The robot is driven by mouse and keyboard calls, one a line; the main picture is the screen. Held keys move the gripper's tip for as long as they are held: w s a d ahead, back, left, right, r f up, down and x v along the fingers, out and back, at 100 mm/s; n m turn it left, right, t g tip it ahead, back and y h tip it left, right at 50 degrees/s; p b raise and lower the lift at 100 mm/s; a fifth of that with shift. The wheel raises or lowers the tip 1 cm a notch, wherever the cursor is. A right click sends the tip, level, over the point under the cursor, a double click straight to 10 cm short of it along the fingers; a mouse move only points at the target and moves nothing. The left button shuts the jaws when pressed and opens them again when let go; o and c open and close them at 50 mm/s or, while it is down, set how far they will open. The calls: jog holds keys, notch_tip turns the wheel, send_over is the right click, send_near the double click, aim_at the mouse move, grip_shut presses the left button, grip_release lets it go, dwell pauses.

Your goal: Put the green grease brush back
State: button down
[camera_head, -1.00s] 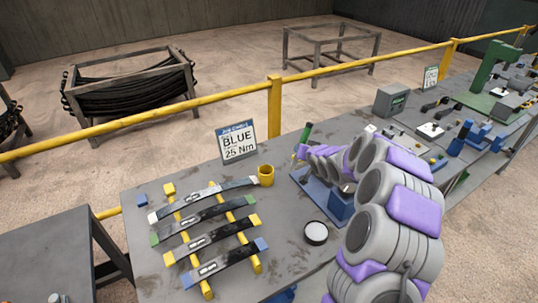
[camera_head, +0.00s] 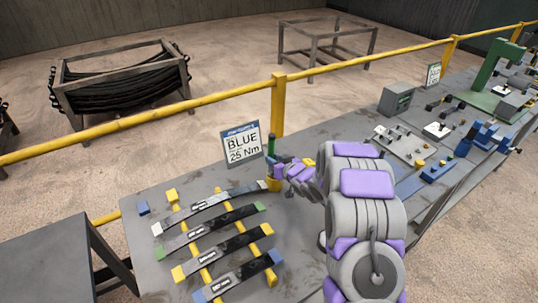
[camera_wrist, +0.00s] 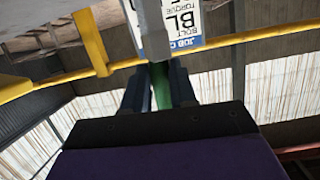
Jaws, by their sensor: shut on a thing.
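The green grease brush (camera_head: 271,145) stands roughly upright at my gripper (camera_head: 274,166), with its green end above the fingers. In the wrist view its green handle (camera_wrist: 161,85) is between my two dark fingers, which are shut on it. A yellow cup (camera_head: 273,185) stands on the bench directly below my gripper and is partly covered by it. The brush lines up with the cup in the head view, but I cannot tell whether its lower end is inside. My arm hides the bench to the right of the cup.
A "BLUE 25 Nm" sign (camera_head: 241,145) stands just behind the cup. Several dark leaf springs with coloured ends (camera_head: 213,235) lie across yellow bars (camera_head: 204,276) at the front left. A small blue block (camera_head: 143,208) lies at the left edge. A yellow rail (camera_head: 190,108) runs behind the bench.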

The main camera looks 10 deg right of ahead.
jog(key=d, duration=0.1)
jog(key=d+f+b, duration=0.1)
jog(key=d, duration=0.1)
jog(key=shift+w+f, duration=0.15)
jog(key=shift+w, duration=0.05)
jog(key=shift+d+f, duration=0.2)
jog(key=shift+f, duration=0.15)
jog(key=f+b, duration=0.2)
jog(key=a+f+b, duration=0.1)
jog(key=f+b, duration=0.1)
jog(key=f, duration=0.1)
jog(key=shift+f, duration=0.2)
jog(key=shift+w+d, duration=0.1)
jog(key=shift+r, duration=0.15)
jog(key=shift+a, duration=0.85)
jog(key=shift+d+f, duration=0.45)
jog(key=shift+d, duration=0.3)
jog(key=c, duration=1.3)
grip_release()
jog(key=o, duration=0.5)
jog(key=shift+a, duration=0.6)
